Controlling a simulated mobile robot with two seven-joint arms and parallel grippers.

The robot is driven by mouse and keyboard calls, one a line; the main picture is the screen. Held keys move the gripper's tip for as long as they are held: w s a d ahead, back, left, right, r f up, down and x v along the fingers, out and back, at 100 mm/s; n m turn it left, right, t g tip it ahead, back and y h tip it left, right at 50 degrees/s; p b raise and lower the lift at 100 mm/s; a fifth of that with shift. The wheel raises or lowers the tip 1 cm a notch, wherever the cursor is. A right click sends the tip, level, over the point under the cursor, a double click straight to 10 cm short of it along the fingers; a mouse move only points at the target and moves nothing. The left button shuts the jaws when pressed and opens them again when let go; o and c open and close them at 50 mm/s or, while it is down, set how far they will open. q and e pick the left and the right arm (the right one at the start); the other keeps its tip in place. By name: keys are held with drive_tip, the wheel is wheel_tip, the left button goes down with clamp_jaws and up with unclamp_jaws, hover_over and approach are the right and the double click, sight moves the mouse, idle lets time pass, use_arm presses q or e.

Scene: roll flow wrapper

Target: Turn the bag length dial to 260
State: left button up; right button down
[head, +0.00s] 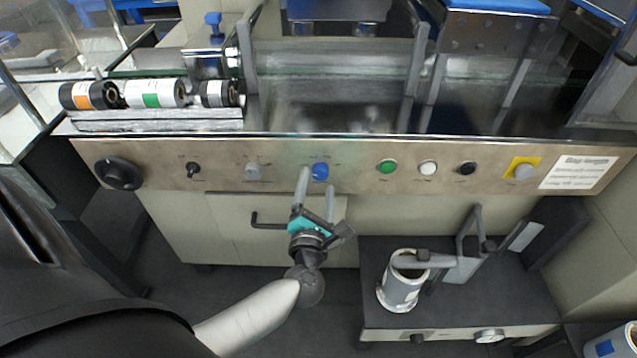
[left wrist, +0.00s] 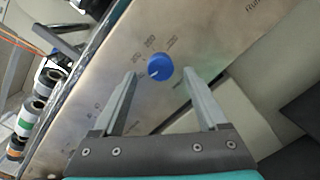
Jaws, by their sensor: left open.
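The blue dial (head: 320,171) sits on the metal control panel (head: 225,170), near its middle. My left gripper (head: 316,178) is open in front of the panel. In the left wrist view its two fingers (left wrist: 160,82) stand apart on either side of the dial, slightly short of it, and nothing is between them. I cannot tell whether a finger touches the panel. My right gripper is not in view.
The panel also has a black knob (head: 119,173), a grey knob (head: 253,172), a green button (head: 387,166), a white button (head: 428,168) and a grey button on a yellow plate (head: 522,170). Several rolls (head: 155,94) lie above. A black cabinet handle (head: 268,222) sticks out below.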

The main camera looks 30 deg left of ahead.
use_arm(q)
drive_tip(key=shift+x, duration=1.05)
clamp_jaws()
